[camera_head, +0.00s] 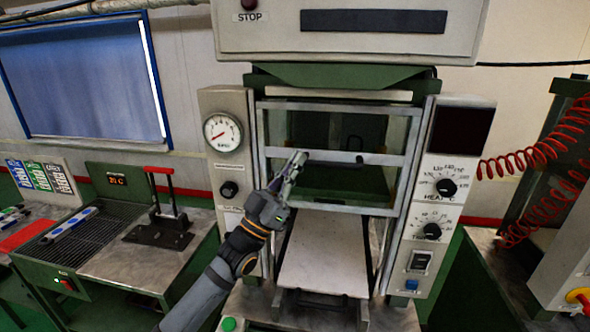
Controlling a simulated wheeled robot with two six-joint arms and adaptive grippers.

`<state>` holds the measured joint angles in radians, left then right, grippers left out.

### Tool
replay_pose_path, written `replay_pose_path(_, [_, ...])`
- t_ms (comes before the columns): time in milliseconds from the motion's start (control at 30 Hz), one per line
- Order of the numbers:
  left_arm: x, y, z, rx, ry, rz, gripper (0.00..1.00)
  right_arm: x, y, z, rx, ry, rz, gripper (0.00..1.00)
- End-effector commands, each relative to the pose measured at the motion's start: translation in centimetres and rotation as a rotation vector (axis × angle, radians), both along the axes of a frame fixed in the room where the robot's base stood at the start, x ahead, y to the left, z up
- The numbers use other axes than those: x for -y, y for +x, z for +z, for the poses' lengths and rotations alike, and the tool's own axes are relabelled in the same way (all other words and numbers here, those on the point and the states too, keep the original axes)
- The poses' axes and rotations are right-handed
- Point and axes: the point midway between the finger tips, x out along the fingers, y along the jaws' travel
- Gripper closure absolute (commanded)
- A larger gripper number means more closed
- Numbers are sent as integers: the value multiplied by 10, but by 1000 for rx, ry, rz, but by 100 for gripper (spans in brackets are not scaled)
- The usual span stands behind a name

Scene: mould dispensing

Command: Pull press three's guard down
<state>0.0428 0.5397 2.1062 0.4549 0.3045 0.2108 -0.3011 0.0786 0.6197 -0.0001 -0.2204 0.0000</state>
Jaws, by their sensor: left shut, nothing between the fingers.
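The press (346,38) stands in the middle of the view; no number that I can read shows on it. Its guard (385,158) is a grey metal frame with clear panes, across the front of the press opening above the white platen (325,250). My left gripper (298,163) is in front of the guard, at the handle's left end, shut and empty. I cannot tell whether its fingertips touch the handle. The gripper hides part of the guard's left side. My right gripper is not in view.
A gauge panel (223,150) flanks the press at left, a heat and timer panel (438,200) at right. A red coiled hose (540,155) hangs at far right. A bench with a red-handled lever tool (160,215) and a dark grate (70,243) stands at left.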

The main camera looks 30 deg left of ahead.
Motion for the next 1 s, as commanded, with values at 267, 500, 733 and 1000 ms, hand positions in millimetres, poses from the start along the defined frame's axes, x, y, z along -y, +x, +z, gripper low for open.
replay_pose_path(267, [0, 1, -1, 0, 0, 0, 100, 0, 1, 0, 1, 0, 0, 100])
replay_pose_path(500, [0, 1, -13, -1, 0, 0, 100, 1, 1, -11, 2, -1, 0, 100])
replay_pose_path(733, [0, 1, -69, -2, -1, 1, 100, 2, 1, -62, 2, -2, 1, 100])
replay_pose_path(1000, [0, 1, -159, -5, 0, 2, 100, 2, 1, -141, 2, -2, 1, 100])
